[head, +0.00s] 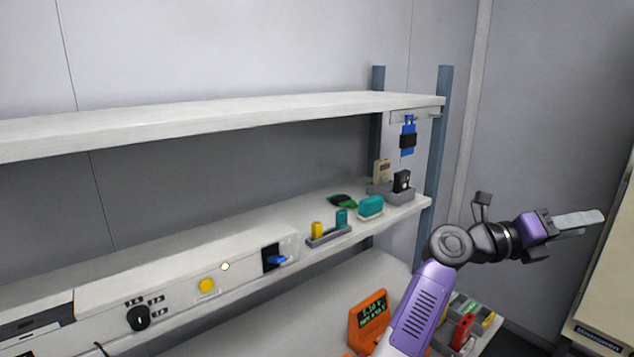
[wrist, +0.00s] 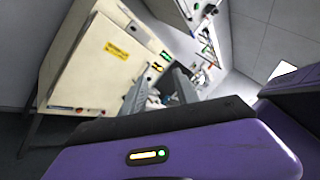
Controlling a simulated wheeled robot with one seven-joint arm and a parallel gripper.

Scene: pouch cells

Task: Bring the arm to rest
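My arm reaches up from the lower right in the head view, with a purple link and dark wrist joints. My gripper (head: 590,224) is at its end, to the right of the shelf's end post and pointing right, in free air. In the wrist view its two grey fingers (wrist: 160,92) stand apart, with background showing between them. I see nothing held. The arm's lower part covers some of the bench in the head view.
A shelf unit with an upper board (head: 230,122) stands at left, holding a teal item (head: 370,207) and a grey holder. An orange meter (head: 369,322) stands beside my arm. A cream cabinet (head: 606,275) is close right of my gripper.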

